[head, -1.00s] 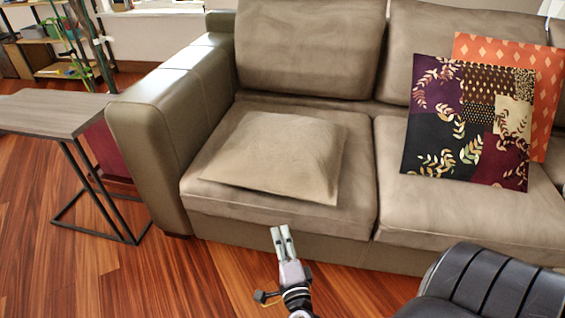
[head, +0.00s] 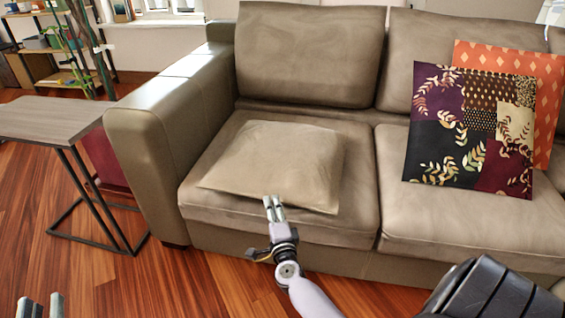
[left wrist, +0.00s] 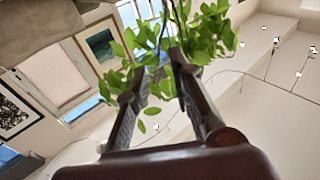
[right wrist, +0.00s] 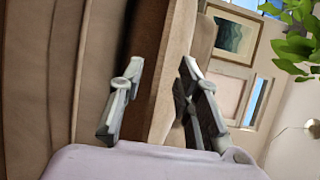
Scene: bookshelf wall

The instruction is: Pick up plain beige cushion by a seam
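The plain beige cushion (head: 275,162) lies flat on the left seat of the sofa, its front seam facing me. My right gripper (head: 273,203) is at the middle of that front seam, fingers pointing at the cushion. In the right wrist view my right gripper (right wrist: 163,85) is open, with a beige edge (right wrist: 172,75) between or just beyond its fingers; I cannot tell whether they touch it. My left gripper (head: 41,305) is at the bottom left, well away from the cushion. It looks open and empty in the left wrist view (left wrist: 158,68).
The sofa's armrest (head: 160,130) stands left of the cushion. A patterned cushion (head: 468,130) and an orange cushion (head: 545,105) lean on the right seat. A side table (head: 50,118) stands at the left. Wooden floor (head: 200,285) is clear before the sofa.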

